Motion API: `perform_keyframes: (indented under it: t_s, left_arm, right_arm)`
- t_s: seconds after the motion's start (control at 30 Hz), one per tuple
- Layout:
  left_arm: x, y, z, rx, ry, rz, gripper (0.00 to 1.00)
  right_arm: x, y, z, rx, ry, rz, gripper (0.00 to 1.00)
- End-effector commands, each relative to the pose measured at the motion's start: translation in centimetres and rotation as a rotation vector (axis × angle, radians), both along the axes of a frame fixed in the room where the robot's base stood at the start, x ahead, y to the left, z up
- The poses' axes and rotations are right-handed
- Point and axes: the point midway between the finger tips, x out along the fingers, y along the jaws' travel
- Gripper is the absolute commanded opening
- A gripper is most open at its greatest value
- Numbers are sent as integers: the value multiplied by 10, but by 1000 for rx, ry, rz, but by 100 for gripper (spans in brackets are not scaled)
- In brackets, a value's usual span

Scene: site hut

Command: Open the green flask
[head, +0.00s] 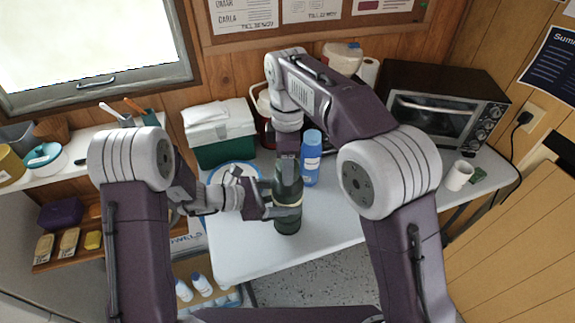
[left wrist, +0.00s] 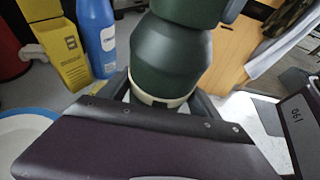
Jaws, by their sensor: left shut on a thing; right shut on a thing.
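The green flask (head: 288,184) stands upright near the front of the white table, dark green with a pale band. In the left wrist view it (left wrist: 168,58) fills the upper middle, with its cream band (left wrist: 160,98) close to the jaws. My left gripper (head: 284,209) comes in from the left and is shut on the flask's body. My right gripper (head: 287,158) points down from above and is shut on the flask's top. Its fingers hide most of the cap, so I cannot tell whether the cap has turned.
A blue bottle (head: 311,158) stands just behind the flask, to its right. A blue-rimmed plate (head: 213,178) lies to the left. A green-and-white cooler (head: 220,146) and a toaster oven (head: 440,118) stand behind. A white mug (head: 459,175) is at the right. The table's front is clear.

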Motion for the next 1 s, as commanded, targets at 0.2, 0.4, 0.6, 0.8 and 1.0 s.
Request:
perform_keyframes:
  t_s: [0.2,0.4,0.6,0.8,1.0]
  left_arm:
    - [-1,-1,1,-1,-3,-4,0]
    - [-1,-1,1,-1,-3,-4,0]
    - [-1,-1,1,-1,-3,-4,0]
    - [-1,-1,1,-1,-3,-4,0]
    - [-1,-1,1,-1,-2,-4,0]
  right_arm:
    - [1,0,1,-1,-4,475,0]
    - [1,0,1,0,-5,537,0]
    - [1,-1,1,-1,-4,539,0]
    - [1,-1,1,-1,-4,538,0]
    - [2,0,6,0,-6,537,0]
